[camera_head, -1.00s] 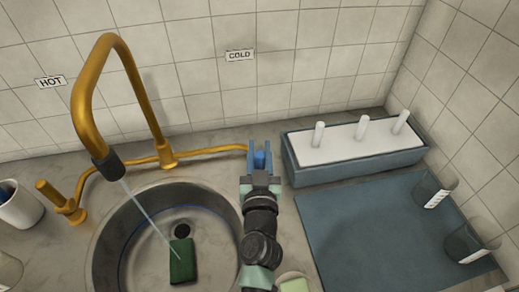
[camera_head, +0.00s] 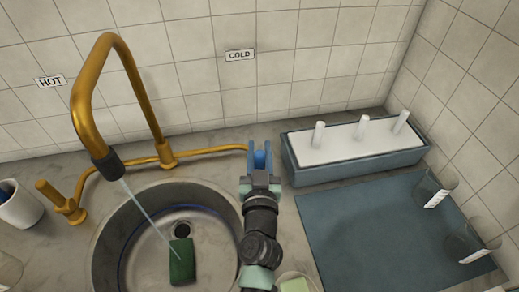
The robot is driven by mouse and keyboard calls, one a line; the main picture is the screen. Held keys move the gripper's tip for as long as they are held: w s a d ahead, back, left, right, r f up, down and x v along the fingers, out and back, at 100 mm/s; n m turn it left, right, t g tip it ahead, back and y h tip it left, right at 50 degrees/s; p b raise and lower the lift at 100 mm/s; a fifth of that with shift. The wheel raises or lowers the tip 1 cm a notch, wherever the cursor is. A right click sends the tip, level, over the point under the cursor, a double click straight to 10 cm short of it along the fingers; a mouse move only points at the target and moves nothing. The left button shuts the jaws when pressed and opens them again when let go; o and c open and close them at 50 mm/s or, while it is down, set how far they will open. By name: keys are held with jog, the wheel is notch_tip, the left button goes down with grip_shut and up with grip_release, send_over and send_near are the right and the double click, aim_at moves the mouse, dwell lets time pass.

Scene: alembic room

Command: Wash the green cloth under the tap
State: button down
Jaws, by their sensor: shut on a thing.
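The green cloth (camera_head: 182,261) lies on the floor of the round metal sink (camera_head: 105,255), just in front of the dark drain (camera_head: 182,230). The brass tap (camera_head: 82,105) arches over the sink from behind. A thin stream of water (camera_head: 148,217) runs from its black nozzle down to the cloth. My gripper (camera_head: 260,155) is behind the sink to the right, at the end of the brass pipe on the COLD side. Its blue fingers are shut on the cold tap handle, which they mostly hide. The hot tap handle (camera_head: 52,193) stands free at the left.
A blue-grey tray with white pegs (camera_head: 365,165) stands right of my gripper. A blue mat (camera_head: 360,235) lies in front of it, with clear glasses (camera_head: 436,188) at its right edge. A white cup (camera_head: 20,206) stands far left.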

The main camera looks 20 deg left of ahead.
aim_at(260, 167)
jog(key=b, duration=0.3)
jog(key=shift+s+d+f+t, duration=0.1)
jog(key=shift+f+t, duration=0.2)
jog(key=shift+r+b, duration=0.1)
jog(key=shift+b, duration=0.45)
jog(key=shift+s+r+b, duration=0.1)
jog(key=shift+r+b, duration=0.15)
jog(key=shift+b, duration=0.1)
jog(key=c, duration=0.6)
grip_release()
jog(key=v, duration=0.2)
jog(key=b+v, duration=0.1)
jog(key=v, duration=0.3)
jog(key=shift+f, duration=0.25)
jog(key=shift+b+v, duration=0.4)
jog(key=shift+v, duration=0.4)
jog(key=shift+r, duration=0.15)
